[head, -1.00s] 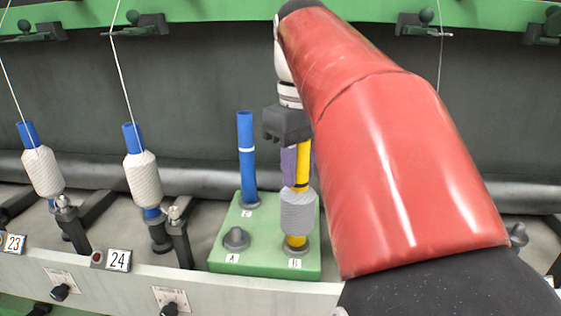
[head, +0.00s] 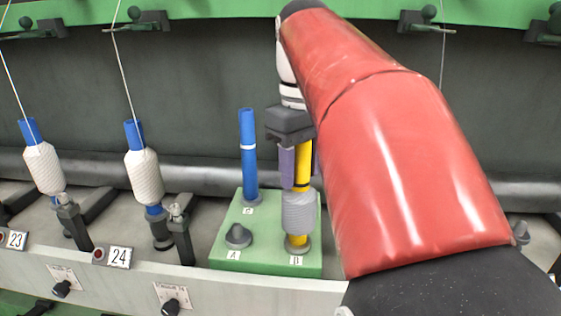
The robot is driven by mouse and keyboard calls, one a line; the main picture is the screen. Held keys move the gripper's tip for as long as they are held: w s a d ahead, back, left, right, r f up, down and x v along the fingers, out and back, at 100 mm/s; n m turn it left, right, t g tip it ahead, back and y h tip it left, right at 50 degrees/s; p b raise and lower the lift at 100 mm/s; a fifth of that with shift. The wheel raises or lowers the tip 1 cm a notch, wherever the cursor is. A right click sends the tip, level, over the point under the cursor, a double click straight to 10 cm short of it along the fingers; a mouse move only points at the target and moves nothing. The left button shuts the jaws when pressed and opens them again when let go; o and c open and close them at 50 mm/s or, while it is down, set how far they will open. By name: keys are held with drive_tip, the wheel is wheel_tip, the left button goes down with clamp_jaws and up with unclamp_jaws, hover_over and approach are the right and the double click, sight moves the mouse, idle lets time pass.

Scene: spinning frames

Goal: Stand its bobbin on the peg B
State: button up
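A yellow bobbin (head: 304,162) with grey yarn wound on its lower part (head: 299,213) stands upright at the peg labelled B, at the front right of the green peg block (head: 272,262). Its foot is at the peg's round base; the peg itself is hidden inside it.
Peg A (head: 237,236) is bare. White-wound blue bobbins (head: 144,176) with threads stand left. My red arm hides the right side.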

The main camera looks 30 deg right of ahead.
drive_tip(key=shift+o, duration=0.9)
wheel_tip(320, 180, up, 8)
drive_tip(key=shift+f+p, duration=0.1)
drive_tip(key=shift+p, duration=1)
